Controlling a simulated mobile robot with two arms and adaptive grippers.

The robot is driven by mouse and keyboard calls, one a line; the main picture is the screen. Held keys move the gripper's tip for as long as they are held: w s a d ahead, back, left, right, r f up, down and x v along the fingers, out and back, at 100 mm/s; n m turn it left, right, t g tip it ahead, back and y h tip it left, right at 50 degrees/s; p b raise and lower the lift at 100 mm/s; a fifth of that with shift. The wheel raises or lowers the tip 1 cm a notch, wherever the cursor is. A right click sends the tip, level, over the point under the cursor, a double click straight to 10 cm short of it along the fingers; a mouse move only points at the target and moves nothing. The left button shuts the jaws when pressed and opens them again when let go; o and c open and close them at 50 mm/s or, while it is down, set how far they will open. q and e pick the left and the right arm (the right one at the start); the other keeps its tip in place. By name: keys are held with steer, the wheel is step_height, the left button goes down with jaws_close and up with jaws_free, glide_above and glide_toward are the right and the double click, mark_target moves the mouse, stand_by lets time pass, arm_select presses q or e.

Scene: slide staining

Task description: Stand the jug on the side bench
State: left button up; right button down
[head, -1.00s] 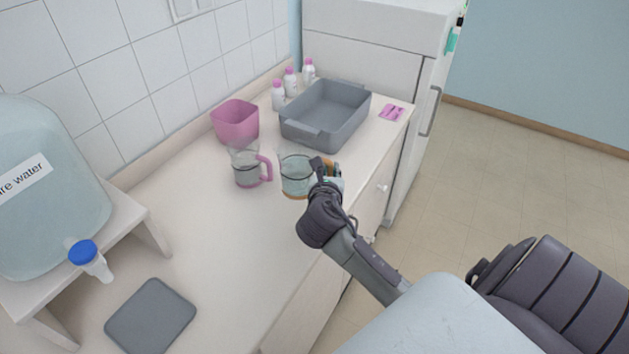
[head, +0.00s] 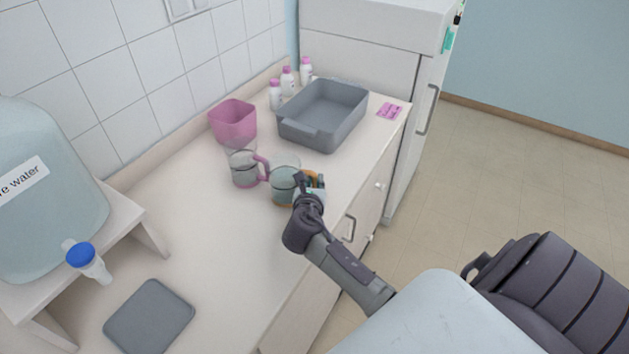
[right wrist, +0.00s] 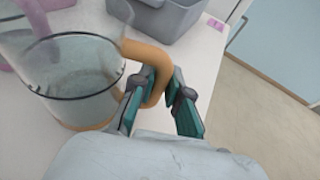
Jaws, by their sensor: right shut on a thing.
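A clear jug with an orange handle and base (head: 284,187) is at the pale bench (head: 205,240), near its front edge. My right gripper (head: 311,184) is shut on the orange handle, to the right of the jug's body. In the right wrist view the handle (right wrist: 150,58) passes between the two fingers (right wrist: 158,92). The jug looks upright; I cannot tell if its base touches the bench. Another clear jug, with a pink handle (head: 245,168), stands just behind and left of it. My left gripper is not in view.
A grey tray (head: 297,132), a pink tub (head: 232,123) and several pink-capped bottles (head: 288,80) stand toward the far end. A water tank (head: 45,225) with a blue-capped tap is on a stand at left. A grey mat (head: 150,318) lies in front. The middle bench is clear.

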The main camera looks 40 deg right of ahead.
steer(key=c, duration=1.2)
jaws_free()
steer(key=shift+o, duration=0.2)
steer(key=b+v, duration=0.1)
steer(key=v, duration=1.1)
steer(key=shift+r, duration=0.15)
